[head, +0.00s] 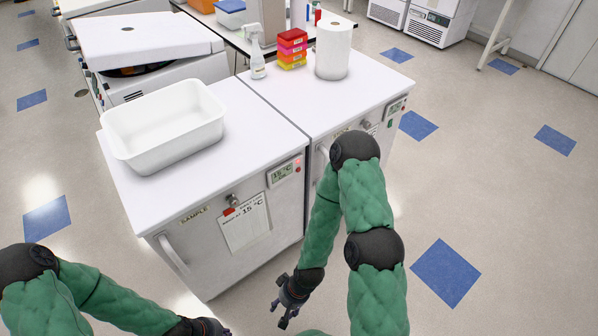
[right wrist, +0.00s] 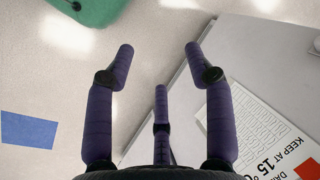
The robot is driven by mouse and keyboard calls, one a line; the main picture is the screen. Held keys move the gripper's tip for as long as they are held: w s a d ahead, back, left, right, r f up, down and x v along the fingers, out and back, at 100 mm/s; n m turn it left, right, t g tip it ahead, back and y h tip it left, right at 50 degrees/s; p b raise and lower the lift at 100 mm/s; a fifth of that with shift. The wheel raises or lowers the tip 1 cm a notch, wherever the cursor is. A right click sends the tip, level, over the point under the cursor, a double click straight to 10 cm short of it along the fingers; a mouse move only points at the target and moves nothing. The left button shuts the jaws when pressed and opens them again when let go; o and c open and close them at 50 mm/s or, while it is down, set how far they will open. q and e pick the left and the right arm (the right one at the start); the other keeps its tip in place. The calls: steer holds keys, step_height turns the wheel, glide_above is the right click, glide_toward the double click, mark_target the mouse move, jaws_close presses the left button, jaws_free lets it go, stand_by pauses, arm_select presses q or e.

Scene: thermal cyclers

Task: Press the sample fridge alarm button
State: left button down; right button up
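The sample fridge (head: 225,225) is the front white cabinet, with a "SAMPLE" label on its door in the head view. A separate alarm button is too small to tell. My right gripper (head: 283,306) hangs low in front of the door, below the panel and apart from it. In the right wrist view its fingers (right wrist: 158,50) are spread and empty, with the door's notice sheet (right wrist: 270,135) to the right. My left gripper (head: 212,328) is mostly cut off at the bottom edge.
A white tub (head: 165,125) stands on the sample fridge. A second fridge (head: 340,140) adjoins it at the right, bearing a spray bottle (head: 257,55), coloured boxes (head: 292,48) and a paper roll (head: 333,48). A door handle (head: 175,255) juts out at left. The floor at right is clear.

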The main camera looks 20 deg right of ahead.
jaws_close()
stand_by(1.1)
